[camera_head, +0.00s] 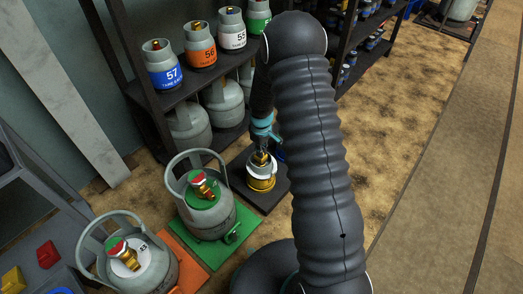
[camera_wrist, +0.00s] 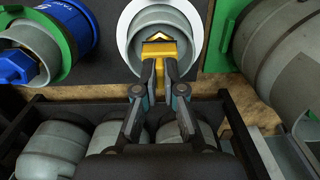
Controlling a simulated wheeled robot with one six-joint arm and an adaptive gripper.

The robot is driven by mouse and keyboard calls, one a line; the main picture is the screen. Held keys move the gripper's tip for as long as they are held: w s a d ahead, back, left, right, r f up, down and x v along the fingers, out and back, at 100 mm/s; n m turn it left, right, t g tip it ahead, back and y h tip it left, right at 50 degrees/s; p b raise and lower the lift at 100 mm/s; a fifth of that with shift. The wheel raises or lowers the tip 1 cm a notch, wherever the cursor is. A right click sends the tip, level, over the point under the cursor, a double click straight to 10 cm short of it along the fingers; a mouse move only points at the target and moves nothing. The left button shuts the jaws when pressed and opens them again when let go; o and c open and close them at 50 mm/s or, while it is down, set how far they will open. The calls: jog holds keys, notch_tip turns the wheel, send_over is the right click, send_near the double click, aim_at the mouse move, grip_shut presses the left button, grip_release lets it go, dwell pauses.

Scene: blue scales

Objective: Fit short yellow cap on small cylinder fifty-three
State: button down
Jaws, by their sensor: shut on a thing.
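A small grey cylinder (camera_head: 260,183) with a white and yellow band stands on a dark plate, below my gripper (camera_head: 261,146). No number can be read on it. In the wrist view, my gripper (camera_wrist: 160,64) is shut on a yellow cap (camera_wrist: 161,48). The cap is within the outline of the cylinder's round grey collar (camera_wrist: 150,17), which has a white band around it. In the head view a yellow piece (camera_head: 262,158) shows at the cylinder's top, between the fingertips. Whether the cap is seated or just above the valve cannot be told.
Large grey cylinders with red-and-white valves stand on a green plate (camera_head: 218,246) and an orange plate (camera_head: 186,270). A dark shelf (camera_head: 178,98) with numbered small cylinders is behind. A blue cylinder (camera_wrist: 62,42) is close at left in the wrist view.

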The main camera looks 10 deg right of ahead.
jog(key=shift+f, duration=0.45)
jog(key=c, duration=1.2)
grip_release()
jog(key=shift+r, duration=0.1)
notch_tip(320, 180, up, 12)
jog(key=s+r+m+t+p, duration=0.4)
jog(key=s+r+m, duration=0.3)
jog(key=s+r, duration=2.3)
jog(key=shift+s+r+t+p, duration=0.15)
jog(key=shift+r+t+p, duration=0.25)
jog(key=shift+t, duration=0.4)
